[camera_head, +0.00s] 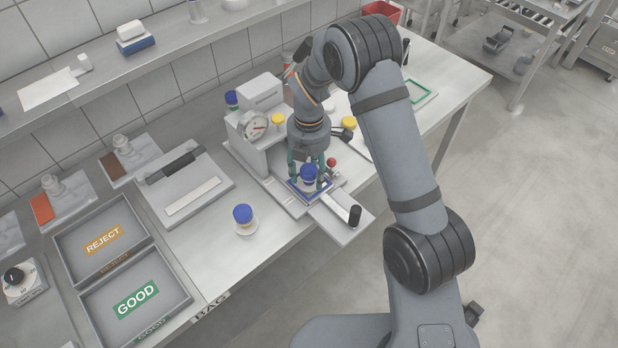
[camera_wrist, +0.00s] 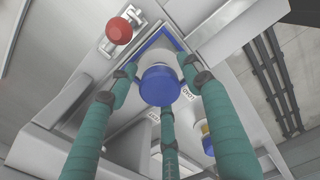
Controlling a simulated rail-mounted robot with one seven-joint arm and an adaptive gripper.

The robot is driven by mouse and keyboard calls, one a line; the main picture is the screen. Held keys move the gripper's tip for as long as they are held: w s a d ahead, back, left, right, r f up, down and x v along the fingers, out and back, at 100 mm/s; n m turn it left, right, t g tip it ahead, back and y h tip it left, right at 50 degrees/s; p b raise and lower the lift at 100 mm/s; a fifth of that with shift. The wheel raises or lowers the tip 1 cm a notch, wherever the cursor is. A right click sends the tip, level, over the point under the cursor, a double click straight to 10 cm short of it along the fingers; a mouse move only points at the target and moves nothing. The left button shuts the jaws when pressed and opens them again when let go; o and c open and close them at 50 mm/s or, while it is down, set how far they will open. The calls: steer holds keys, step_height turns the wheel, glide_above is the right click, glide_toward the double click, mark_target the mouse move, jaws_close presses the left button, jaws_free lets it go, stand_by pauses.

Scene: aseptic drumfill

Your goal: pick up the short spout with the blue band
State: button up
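A short white spout with a blue top (camera_head: 309,173) stands on a blue-edged plate of the press-like fixture (camera_head: 290,203). It also shows in the wrist view (camera_wrist: 160,87), between my fingers. My gripper (camera_head: 311,177) points down over it, with its three teal fingers around it; it also shows in the wrist view (camera_wrist: 161,80). The fingertips lie close beside the spout, but I cannot tell whether they touch it. Another blue-topped white piece (camera_head: 243,214) stands on a round base on the bench. A third blue-topped piece (camera_head: 231,98) is behind the gauge.
A red knob (camera_head: 331,162) is close to my fingers and also shows in the wrist view (camera_wrist: 119,31). A dial gauge (camera_head: 254,125) stands behind left. Yellow-topped pieces (camera_head: 278,119) stand behind my gripper. The REJECT tray (camera_head: 69,229) and GOOD tray (camera_head: 181,273) are at left.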

steer(key=c, duration=1)
steer(key=shift+r, duration=0.1)
steer(key=shift+c, duration=0.4)
